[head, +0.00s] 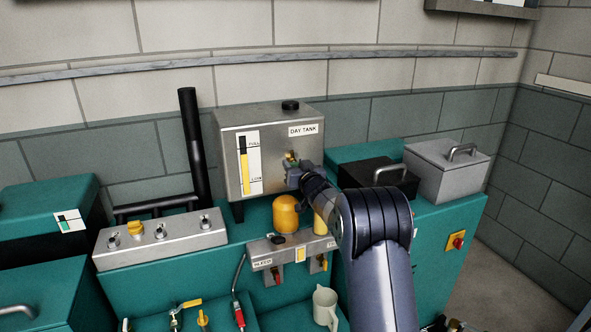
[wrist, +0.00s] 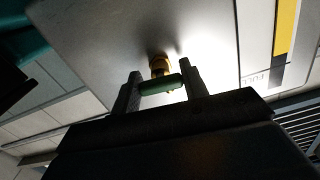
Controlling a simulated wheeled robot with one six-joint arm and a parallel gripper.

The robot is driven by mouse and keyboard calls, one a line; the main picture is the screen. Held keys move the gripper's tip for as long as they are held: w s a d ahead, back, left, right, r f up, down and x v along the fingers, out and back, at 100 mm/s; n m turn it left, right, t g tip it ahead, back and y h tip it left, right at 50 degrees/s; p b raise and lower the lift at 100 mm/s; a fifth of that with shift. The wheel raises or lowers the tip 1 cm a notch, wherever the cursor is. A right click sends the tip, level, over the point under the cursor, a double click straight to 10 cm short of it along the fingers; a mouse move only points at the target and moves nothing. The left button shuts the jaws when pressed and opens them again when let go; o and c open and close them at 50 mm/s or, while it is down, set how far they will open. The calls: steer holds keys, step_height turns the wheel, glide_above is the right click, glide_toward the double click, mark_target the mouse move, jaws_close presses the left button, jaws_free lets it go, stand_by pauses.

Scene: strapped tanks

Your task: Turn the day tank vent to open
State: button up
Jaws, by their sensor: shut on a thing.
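The day tank (head: 232,130) is a grey metal box with a "DAY TANK" label, a black cap on top and a sight gauge (head: 248,165) showing a tall yellow column. Its vent (head: 290,157) is a small brass fitting on the front face, partly hidden by my gripper in the head view. In the wrist view the brass body (wrist: 159,65) meets the tank face, with a green handle (wrist: 162,86) lying across it. My gripper (wrist: 160,80) has a finger at each end of this handle and is shut on it. The gripper (head: 293,175) also shows against the tank front.
A black pipe (head: 190,140) rises left of the tank. A grey panel with knobs (head: 160,238) sits at left. Below are a yellow dome (head: 286,213) and a mixer panel (head: 290,251). Lidded black (head: 378,175) and grey (head: 446,170) boxes stand right. A cream jug (head: 325,307) stands low.

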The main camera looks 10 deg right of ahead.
steer(key=shift+n, duration=0.6)
steer(key=o, duration=1)
steer(key=s, duration=0.3)
steer(key=s+d+b, duration=0.1)
steer(key=s, duration=0.3)
steer(key=s+d+b, duration=0.1)
steer(key=s, duration=0.2)
steer(key=shift+s, duration=0.3)
